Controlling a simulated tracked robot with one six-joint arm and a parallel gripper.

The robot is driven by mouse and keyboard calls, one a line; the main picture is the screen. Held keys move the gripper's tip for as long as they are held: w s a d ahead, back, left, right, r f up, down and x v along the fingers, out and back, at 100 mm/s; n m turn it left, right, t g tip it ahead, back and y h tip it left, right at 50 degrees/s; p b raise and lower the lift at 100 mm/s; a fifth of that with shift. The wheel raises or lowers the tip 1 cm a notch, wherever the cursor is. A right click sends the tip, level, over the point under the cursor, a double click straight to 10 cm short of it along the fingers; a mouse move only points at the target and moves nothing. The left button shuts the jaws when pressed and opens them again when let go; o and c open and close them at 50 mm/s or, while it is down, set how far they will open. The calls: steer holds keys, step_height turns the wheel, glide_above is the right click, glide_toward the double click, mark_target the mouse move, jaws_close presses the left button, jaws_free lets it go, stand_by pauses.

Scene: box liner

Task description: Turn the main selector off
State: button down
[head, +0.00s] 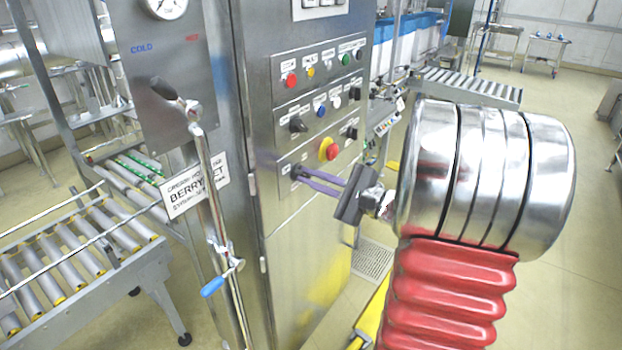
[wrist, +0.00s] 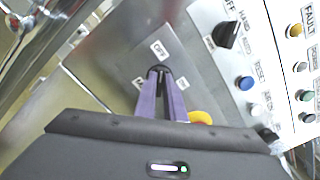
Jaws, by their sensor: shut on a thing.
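The main selector (wrist: 157,71) is a dark rotary knob on the lower plate of the steel control cabinet, with an "OFF" label above it in the wrist view. My gripper (head: 297,172) reaches the lower left of the panel in the head view. Its purple fingers are shut on the selector, which they mostly hide. The gripper also shows in the wrist view (wrist: 160,75). The fingers cover much of the knob, so I cannot tell exactly which way it points.
A red emergency button on a yellow collar (head: 328,149) sits close right of my fingers. Another black selector (head: 297,124) and coloured buttons are above. Roller conveyors (head: 75,250) lie at left.

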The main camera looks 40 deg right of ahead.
steer(key=c, duration=1.8)
jaws_free()
steer(key=shift+c, duration=0.2)
steer(key=v, duration=1.4)
steer(key=shift+w+a+f, duration=0.1)
